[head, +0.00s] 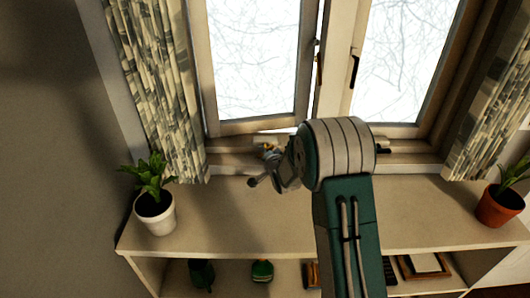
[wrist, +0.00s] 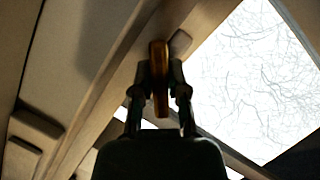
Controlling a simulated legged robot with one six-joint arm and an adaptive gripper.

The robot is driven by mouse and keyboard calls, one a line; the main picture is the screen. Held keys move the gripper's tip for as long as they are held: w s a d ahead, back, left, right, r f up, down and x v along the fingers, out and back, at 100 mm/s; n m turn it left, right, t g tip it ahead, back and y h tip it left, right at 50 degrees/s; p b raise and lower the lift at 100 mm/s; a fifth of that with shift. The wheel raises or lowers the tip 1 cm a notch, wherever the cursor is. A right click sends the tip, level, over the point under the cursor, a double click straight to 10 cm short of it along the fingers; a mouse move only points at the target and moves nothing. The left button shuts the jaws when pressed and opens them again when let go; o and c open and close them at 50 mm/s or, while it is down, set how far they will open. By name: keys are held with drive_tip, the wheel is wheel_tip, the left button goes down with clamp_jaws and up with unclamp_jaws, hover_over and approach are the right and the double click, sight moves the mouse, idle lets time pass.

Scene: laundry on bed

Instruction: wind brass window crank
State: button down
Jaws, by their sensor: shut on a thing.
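The brass window crank (wrist: 160,62) shows in the wrist view as an amber-brown piece between the two fingers of my gripper (wrist: 160,82). The fingers are shut on it, one on each side. In the head view my gripper (head: 268,163) is at the window sill below the left sash. A small bit of the brass crank (head: 268,147) shows just above it. My arm and the fingers hide most of the crank there. The left window sash (head: 258,126) stands a little out of line with its frame, with a bright gap below it.
A plant in a white pot (head: 155,213) stands on the left of the shelf top (head: 235,225), and one in an orange pot (head: 500,204) on the right. Patterned curtains (head: 155,85) hang on both sides. Small items and books (head: 423,265) lie on the lower shelf.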

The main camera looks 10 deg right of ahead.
drive_tip(key=n+h, duration=0.1)
drive_tip(key=n, duration=0.1)
drive_tip(key=n+g+h, duration=0.1)
drive_tip(key=shift+s+a+f+n, duration=0.1)
drive_tip(key=shift+f+n, duration=0.1)
drive_tip(key=shift+n, duration=0.2)
drive_tip(key=shift+n+g+h, duration=0.5)
drive_tip(key=shift+n+h, duration=0.6)
drive_tip(key=shift+n, duration=0.4)
drive_tip(key=c, duration=0.6)
unclamp_jaws()
drive_tip(key=shift+c, duration=0.2)
drive_tip(key=shift+r, duration=0.1)
drive_tip(key=shift+s+r, duration=0.1)
drive_tip(key=shift+r, duration=0.05)
drive_tip(key=v, duration=1.1)
drive_tip(key=shift+s, duration=0.2)
